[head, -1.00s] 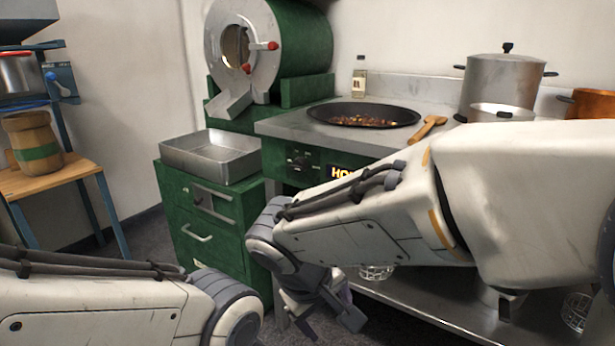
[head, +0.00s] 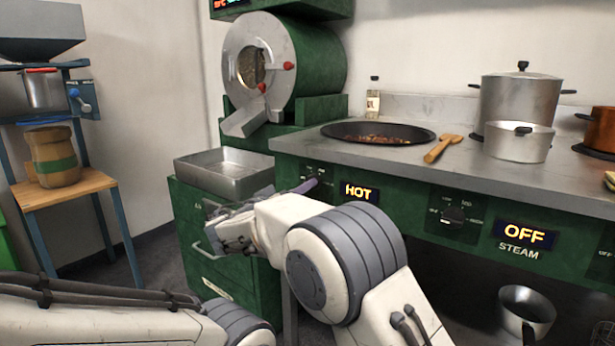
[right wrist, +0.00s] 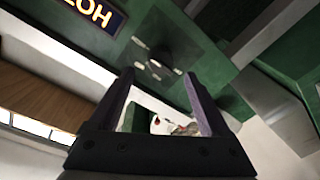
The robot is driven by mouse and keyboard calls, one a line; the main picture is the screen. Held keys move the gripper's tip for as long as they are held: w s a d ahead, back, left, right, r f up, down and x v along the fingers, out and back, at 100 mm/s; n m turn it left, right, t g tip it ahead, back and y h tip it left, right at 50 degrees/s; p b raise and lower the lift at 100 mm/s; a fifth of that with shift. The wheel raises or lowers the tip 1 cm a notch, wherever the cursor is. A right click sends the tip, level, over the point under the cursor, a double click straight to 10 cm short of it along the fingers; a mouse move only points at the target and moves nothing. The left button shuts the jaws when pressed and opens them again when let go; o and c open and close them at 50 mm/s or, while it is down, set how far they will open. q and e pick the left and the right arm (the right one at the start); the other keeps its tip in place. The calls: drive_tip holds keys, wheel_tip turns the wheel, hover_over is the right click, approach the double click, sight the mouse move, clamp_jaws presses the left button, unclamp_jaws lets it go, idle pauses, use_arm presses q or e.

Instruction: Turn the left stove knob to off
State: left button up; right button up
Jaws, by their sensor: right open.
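The left stove knob (right wrist: 163,52) is a dark dial with pale marks on the green front panel, shown upside down in the right wrist view. It lies ahead of my right gripper (right wrist: 159,76), between the lines of its two parted fingers, and seems apart from them. The gripper is open and empty. In the head view, a purplish finger partly covers the knob's panel (head: 322,172), and the knob's setting cannot be read. The lit HOT display (head: 358,192) is beside it. My left arm enters at lower left; its gripper is out of frame.
A second knob (head: 453,215) sits right of HOT, beside an OFF display (head: 524,236) marked STEAM. The wide pan (head: 345,133) with chestnuts, a wooden spatula (head: 440,149) and pots are on the stove top. A metal tray (head: 215,186) tops the green cabinet (head: 195,222) at left.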

use_arm(q)
wheel_tip(320, 180, up, 4)
drive_tip(key=shift+f+p, duration=0.2)
drive_tip(key=shift+p, duration=1.05)
use_arm(e)
drive_tip(key=x, duration=0.5)
clamp_jaws()
